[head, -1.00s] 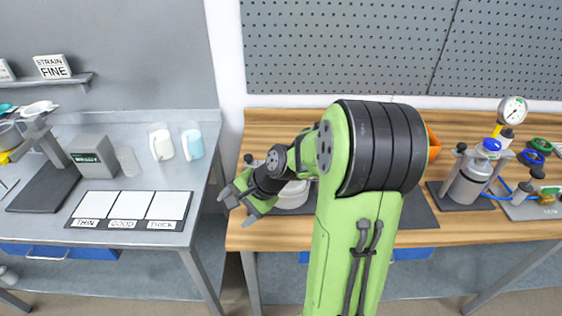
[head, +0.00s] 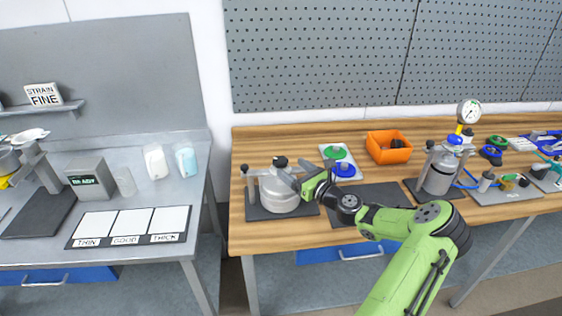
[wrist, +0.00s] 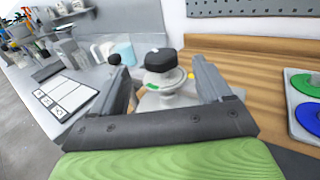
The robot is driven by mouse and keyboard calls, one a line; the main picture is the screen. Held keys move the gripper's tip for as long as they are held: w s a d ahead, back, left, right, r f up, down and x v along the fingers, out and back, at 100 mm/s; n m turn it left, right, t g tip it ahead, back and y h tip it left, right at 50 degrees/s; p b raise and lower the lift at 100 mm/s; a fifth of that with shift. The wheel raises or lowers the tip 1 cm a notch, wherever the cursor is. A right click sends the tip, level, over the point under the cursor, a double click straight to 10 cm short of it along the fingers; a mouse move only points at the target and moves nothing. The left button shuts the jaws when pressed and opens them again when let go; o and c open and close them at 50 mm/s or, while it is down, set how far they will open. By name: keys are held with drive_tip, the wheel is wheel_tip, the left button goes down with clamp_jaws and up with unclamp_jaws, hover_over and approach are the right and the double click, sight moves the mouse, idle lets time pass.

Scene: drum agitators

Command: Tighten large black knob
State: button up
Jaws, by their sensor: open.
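The large black knob (head: 280,161) sits on top of a grey metal drum (head: 277,194) at the left end of the wooden bench. In the wrist view the knob (wrist: 161,61) shows between and beyond my fingers, on the pale lid of the drum. My gripper (head: 299,176) is open and empty, just to the right of the knob in the head view. I cannot tell whether a finger touches the drum. A smaller black knob (head: 245,168) tops a post at the drum's left side.
A plate with a green and a blue disc (head: 343,163) lies behind my gripper. An orange bin (head: 389,147) stands further right, then a second drum (head: 438,174) with a gauge (head: 468,112). A bare dark mat (head: 372,196) lies right of the first drum.

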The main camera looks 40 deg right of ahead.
sight(285, 164)
drive_tip(key=w, duration=0.6)
drive_tip(key=shift+w+d, duration=0.1)
drive_tip(key=shift+w, duration=0.2)
drive_tip(key=c, duration=1)
